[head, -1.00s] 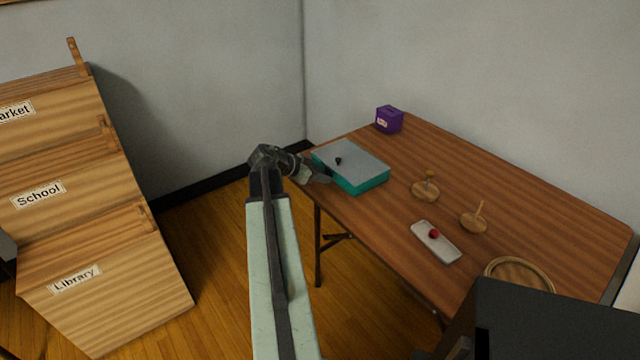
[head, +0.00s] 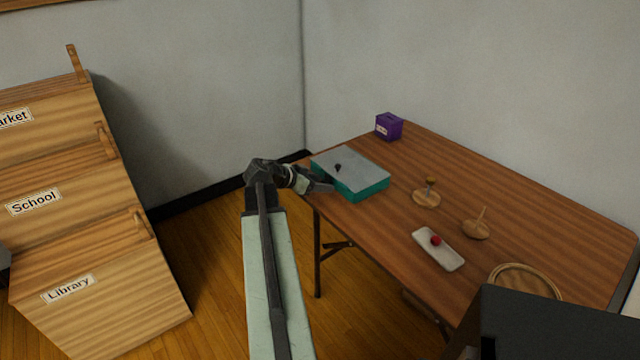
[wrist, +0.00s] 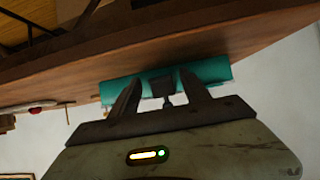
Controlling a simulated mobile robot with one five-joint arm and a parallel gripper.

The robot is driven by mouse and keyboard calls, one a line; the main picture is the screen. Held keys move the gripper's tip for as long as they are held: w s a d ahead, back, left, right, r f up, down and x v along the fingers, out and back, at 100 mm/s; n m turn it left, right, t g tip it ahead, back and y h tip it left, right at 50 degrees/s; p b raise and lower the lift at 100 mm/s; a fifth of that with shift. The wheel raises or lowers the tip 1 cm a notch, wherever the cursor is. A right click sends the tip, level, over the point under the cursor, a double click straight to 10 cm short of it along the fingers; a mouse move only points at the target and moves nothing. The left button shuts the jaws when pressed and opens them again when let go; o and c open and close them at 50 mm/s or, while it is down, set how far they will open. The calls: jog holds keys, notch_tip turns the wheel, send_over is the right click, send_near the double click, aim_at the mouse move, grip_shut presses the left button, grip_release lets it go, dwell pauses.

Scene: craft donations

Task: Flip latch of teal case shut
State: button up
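The teal case (head: 368,190) lies at the table's far left edge with its grey lid (head: 355,165) down. A small dark knob (head: 338,168) sits on the lid. My gripper (head: 328,185) is at the case's left side, close to it. In the wrist view, the teal case (wrist: 215,70) lies across the picture beyond my gripper (wrist: 160,78). Its fingers are open, and a dark piece, seemingly the latch (wrist: 162,87), shows between them. I cannot tell whether the fingers touch the case or how the latch stands.
On the wooden table (head: 480,180) are a purple box (head: 389,127), two round wooden stands (head: 426,198) (head: 475,230), a pale tray with a red ball (head: 436,241) and a round wooden ring (head: 527,268). Labelled wooden bins (head: 90,230) stand at left. Walls stand behind.

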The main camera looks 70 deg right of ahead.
jog(key=p+v, duration=0.4)
jog(key=v, duration=0.3)
jog(key=shift+w+a+r, duration=0.15)
jog(key=shift+a+r, duration=0.05)
jog(key=shift+a, duration=0.1)
